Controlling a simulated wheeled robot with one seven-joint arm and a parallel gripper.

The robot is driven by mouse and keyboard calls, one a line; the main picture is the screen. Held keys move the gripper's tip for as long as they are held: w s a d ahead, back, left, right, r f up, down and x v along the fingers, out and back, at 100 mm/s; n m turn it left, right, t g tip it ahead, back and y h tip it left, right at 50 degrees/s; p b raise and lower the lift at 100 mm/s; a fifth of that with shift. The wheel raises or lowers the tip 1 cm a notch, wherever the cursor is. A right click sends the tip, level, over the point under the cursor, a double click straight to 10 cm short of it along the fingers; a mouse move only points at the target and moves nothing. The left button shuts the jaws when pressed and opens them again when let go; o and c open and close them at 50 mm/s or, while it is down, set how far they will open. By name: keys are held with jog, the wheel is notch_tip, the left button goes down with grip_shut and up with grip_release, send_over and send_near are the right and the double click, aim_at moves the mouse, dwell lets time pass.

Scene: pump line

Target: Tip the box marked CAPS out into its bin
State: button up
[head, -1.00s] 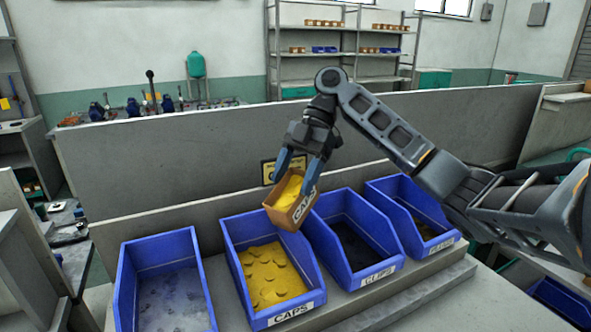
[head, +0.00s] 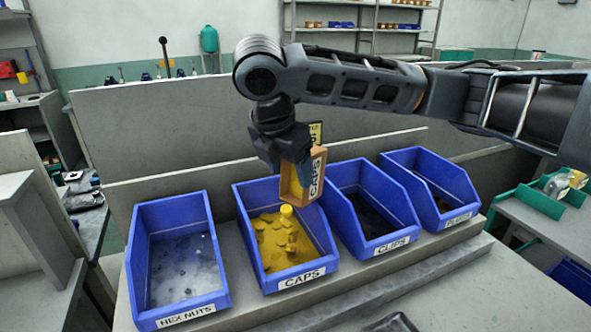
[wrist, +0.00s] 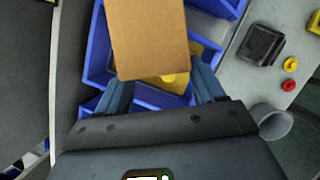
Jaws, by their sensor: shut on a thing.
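The small cardboard box marked CAPS (head: 316,180) is held steeply tilted above the blue CAPS bin (head: 302,277). My gripper (head: 289,165) is shut on the box. Yellow caps (head: 287,213) are in the air below the box, falling onto the yellow caps in the bin. In the wrist view the brown underside of the box (wrist: 150,40) shows between my fingers, with a little yellow below it. The inside of the box is mostly hidden, so I cannot tell how many caps are still in it.
The HEX NUTS bin (head: 190,312) stands to the left. The CLIPS bin (head: 393,245) and another blue bin (head: 457,217) with a label stand to the right. A grey panel (head: 180,125) rises behind the bins.

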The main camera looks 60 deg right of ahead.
jog(key=shift+a+h, duration=0.45)
jog(key=shift+h, duration=0.05)
jog(key=a+h+p, duration=0.1)
jog(key=h+p, duration=0.1)
jog(key=p, duration=0.1)
jog(key=shift+w+a+f+h, duration=0.15)
jog(key=shift+a+h, duration=0.25)
jog(key=shift+a+f+h+p, duration=0.2)
jog(key=shift+a+h+p, duration=0.3)
jog(key=shift+h+p, duration=0.15)
jog(key=shift+w+a+f+h, duration=0.1)
jog(key=shift+a+f+h, duration=0.1)
jog(key=shift+f+h, duration=0.15)
jog(key=shift+a+f+h, duration=0.3)
jog(key=shift+a+h, duration=0.15)
jog(key=shift+h, duration=0.45)
